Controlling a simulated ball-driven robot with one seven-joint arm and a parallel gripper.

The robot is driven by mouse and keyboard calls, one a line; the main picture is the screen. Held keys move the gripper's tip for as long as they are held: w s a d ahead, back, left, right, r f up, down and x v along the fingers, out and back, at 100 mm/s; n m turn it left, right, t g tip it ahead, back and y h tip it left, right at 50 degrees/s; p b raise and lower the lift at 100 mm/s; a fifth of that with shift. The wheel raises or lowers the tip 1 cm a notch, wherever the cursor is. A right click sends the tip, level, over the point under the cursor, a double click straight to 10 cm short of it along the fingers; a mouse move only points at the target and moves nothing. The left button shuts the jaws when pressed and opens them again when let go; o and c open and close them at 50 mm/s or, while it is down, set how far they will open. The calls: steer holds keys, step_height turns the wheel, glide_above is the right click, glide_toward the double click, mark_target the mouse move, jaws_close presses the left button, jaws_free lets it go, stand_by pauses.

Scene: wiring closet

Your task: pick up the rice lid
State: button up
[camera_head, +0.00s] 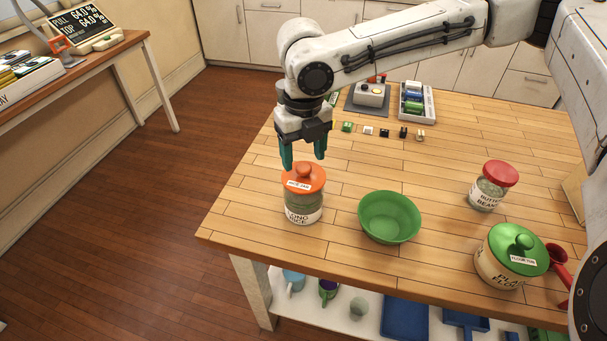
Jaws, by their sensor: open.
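The rice lid is an orange lid with a round knob (304,178) and a small white label on its front. It sits on a glass jar marked as rice (303,208), which stands upright near the left front corner of the wooden table. My gripper (302,163) points down just above the lid, its two teal fingers apart. The fingertips appear on either side of the knob or slightly above and behind it; I cannot tell the exact depth. Nothing is held between them.
A green bowl (390,218) stands right of the jar. A red-lidded bean jar (490,187) and a green-lidded flour jar (509,258) stand further right. Small parts, a grey device (371,94) and a tray (416,103) lie at the back. The table (260,190) is clear left of the jar.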

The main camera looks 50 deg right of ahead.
mark_target(304, 167)
steer(key=shift+w+d+f, duration=0.1)
steer(key=shift+d+f, duration=0.05)
steer(key=shift+f, duration=1.75)
steer(key=shift+c, duration=0.3)
steer(key=c, duration=1.1)
steer(key=shift+r, duration=0.15)
steer(key=shift+r, duration=0.2)
step_height(304, 167, up, 2)
steer(key=shift+r, duration=0.1)
steer(key=s+d+r, duration=0.2)
steer(key=d+r, duration=0.1)
steer(key=d, duration=0.1)
steer(key=s+d+r+b, duration=0.1)
steer(key=s+d+r, duration=0.4)
steer(key=d+r, duration=0.2)
steer(key=shift+s+d+r+b, duration=0.1)
steer(key=shift+s+d+b, duration=0.2)
steer(key=shift+s+d, duration=0.1)
